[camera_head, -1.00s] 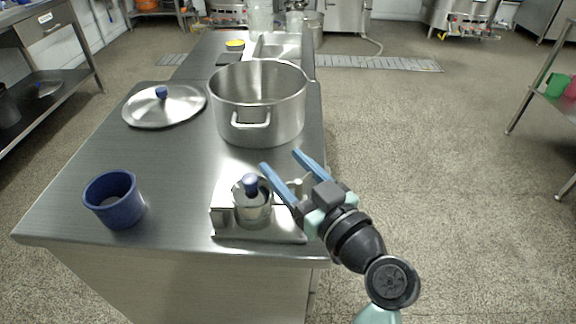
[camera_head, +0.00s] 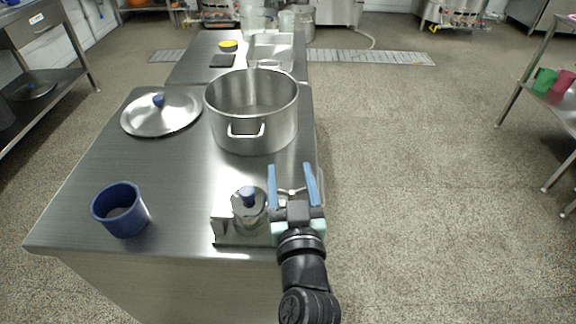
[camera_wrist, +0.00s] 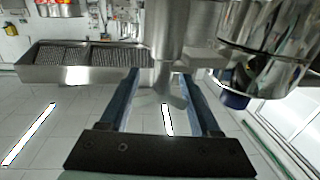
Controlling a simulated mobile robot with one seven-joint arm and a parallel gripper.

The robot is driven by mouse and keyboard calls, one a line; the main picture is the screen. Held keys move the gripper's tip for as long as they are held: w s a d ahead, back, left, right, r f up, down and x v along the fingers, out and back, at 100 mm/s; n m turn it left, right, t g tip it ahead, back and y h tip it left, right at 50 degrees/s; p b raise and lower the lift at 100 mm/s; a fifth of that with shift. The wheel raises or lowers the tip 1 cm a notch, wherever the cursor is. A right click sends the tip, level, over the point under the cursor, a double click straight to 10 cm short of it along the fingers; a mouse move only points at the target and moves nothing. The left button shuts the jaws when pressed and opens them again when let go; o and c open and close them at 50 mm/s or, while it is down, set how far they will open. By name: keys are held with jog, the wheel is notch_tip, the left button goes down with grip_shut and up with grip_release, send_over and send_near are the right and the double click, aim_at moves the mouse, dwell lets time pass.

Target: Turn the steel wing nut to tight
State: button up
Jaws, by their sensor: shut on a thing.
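The steel colloid mill (camera_head: 232,226) stands at the near right of the steel table, with a blue-knobbed lid (camera_head: 247,196) on its round body. The small steel wing nut (camera_head: 291,191) shows at the mill's right side, between the blue fingers of my gripper (camera_head: 290,172). In the wrist view, a grey steel wing (camera_wrist: 172,90) lies between the two fingers of my gripper (camera_wrist: 162,77), under a steel cylinder. My gripper is shut on the wing nut. The exact contact of the fingertips and the nut's thread are hidden.
A blue cup (camera_head: 120,211) stands at the table's left front. A large steel pot (camera_head: 252,112) and a lid with a blue knob (camera_head: 161,114) are behind the mill. The table (camera_head: 180,190) is bare between cup and mill. Open floor lies to the right.

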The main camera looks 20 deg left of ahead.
jog(key=shift+h, duration=0.3)
jog(key=o, duration=1.1)
jog(key=shift+s+d, duration=0.1)
jog(key=b+v, duration=0.1)
jog(key=v, duration=1.1)
jog(key=shift+s+f+b, duration=0.15)
jog(key=shift+s+b, duration=0.15)
jog(key=shift+s, duration=0.05)
jog(key=shift+d, duration=0.15)
